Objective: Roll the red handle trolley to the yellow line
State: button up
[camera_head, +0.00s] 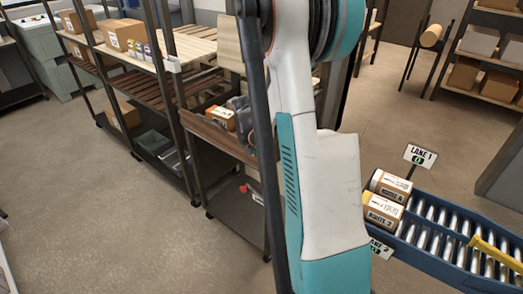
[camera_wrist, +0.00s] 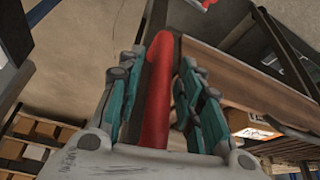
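The trolley (camera_head: 225,140) has a brown wooden top shelf, a dark metal frame and a grey lower deck (camera_head: 235,212). It stands on the floor beside the rack, partly hidden behind my arm. Its red handle (camera_wrist: 160,90) runs between the teal fingers of my gripper (camera_wrist: 163,80) in the wrist view. In the head view my dark gripper (camera_head: 241,115) is at the trolley's top, mostly hidden by my arm. I see no yellow line on the floor.
A cardboard box (camera_head: 221,117) sits on the trolley's top. A rack (camera_head: 150,50) with boxes stands to its left. The floor (camera_head: 80,210) at left is clear.

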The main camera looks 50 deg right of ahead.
grip_shut()
jog(key=s+d+b, duration=0.2)
jog(key=s, duration=3)
jog(key=shift+d, duration=0.25)
jog(key=shift+o, duration=2)
grip_release()
jog(key=shift+s, duration=0.1)
